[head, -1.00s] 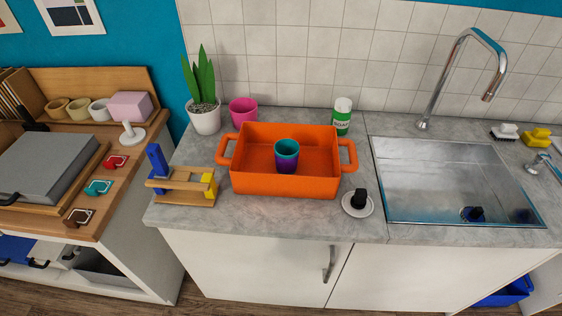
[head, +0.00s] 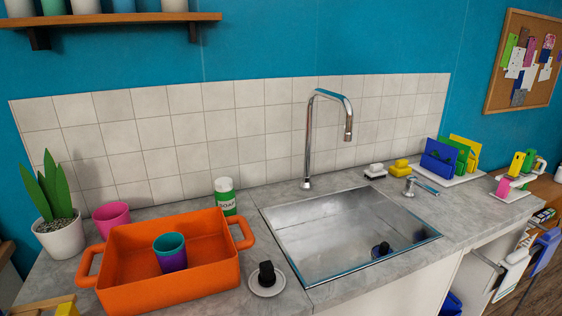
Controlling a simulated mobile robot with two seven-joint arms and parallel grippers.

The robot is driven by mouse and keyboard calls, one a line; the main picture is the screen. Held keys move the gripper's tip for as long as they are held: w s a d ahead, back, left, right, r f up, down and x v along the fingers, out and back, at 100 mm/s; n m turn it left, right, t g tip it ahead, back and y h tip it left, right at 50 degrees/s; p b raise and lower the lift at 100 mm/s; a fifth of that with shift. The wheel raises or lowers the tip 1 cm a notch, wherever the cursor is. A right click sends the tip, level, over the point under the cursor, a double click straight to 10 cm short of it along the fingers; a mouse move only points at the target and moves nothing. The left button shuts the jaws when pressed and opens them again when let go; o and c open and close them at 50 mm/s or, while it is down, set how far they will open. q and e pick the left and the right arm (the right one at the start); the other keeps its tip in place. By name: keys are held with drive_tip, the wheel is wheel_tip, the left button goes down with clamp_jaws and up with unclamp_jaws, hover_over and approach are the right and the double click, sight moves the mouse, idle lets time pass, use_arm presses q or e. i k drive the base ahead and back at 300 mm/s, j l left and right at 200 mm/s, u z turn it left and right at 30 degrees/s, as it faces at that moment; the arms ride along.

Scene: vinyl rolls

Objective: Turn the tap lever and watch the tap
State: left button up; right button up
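The chrome tap (head: 309,140) stands behind the sink, its tall spout bent over to the right above the basin. No water shows under its mouth. A small chrome fitting with a lever (head: 425,187) sits on the counter at the right of the sink; it looks like the tap lever, its arm pointing to the right. Neither of my grippers is in view.
An orange tub (head: 200,285) with a teal and purple cup (head: 170,252) stands left of the sink.

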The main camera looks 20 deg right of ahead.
sight(411, 180)
drive_tip(key=z, duration=1.8)
